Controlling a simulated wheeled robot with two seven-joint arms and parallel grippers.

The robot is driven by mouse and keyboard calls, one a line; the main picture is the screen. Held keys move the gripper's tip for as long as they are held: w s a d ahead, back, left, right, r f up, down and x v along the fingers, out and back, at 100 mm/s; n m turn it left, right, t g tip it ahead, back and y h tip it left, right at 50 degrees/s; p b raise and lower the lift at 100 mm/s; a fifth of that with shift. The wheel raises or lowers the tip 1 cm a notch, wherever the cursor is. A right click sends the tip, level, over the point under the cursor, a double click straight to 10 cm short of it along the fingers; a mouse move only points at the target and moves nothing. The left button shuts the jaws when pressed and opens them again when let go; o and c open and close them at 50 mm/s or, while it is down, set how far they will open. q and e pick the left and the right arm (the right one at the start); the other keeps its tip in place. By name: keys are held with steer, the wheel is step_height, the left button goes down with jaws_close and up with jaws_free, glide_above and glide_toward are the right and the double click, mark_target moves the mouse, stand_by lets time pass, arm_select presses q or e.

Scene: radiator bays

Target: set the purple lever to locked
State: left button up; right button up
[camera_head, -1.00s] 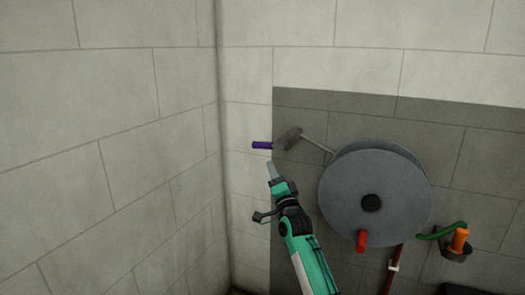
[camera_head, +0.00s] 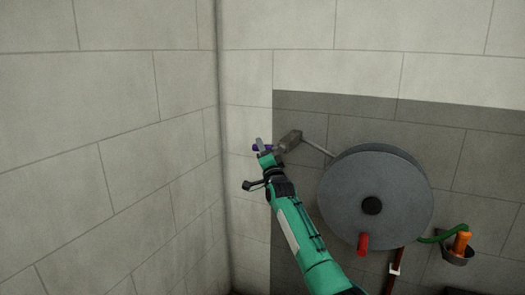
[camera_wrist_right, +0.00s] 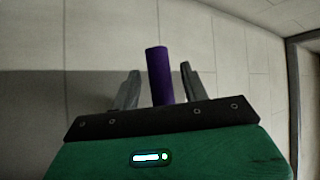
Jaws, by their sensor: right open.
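The purple lever (camera_head: 255,148) sticks out to the left from a grey valve body (camera_head: 288,143) on the back wall, near the room corner. In the head view my right gripper (camera_head: 260,146) overlaps the lever and hides part of it. In the right wrist view the lever (camera_wrist_right: 159,75) stands between the two grey fingers of my right gripper (camera_wrist_right: 158,90). The fingers are open, with a gap visible on each side of the lever. The lever's lower end is hidden behind the gripper's body. My left gripper is not in view.
A grey pipe runs from the valve body to a large round grey drum (camera_head: 375,200) at the right. A red handle (camera_head: 362,244) sits below the drum's hub. The left wall is bare.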

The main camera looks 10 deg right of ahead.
steer(key=shift+w+r, duration=0.15)
steer(key=shift+w, duration=0.1)
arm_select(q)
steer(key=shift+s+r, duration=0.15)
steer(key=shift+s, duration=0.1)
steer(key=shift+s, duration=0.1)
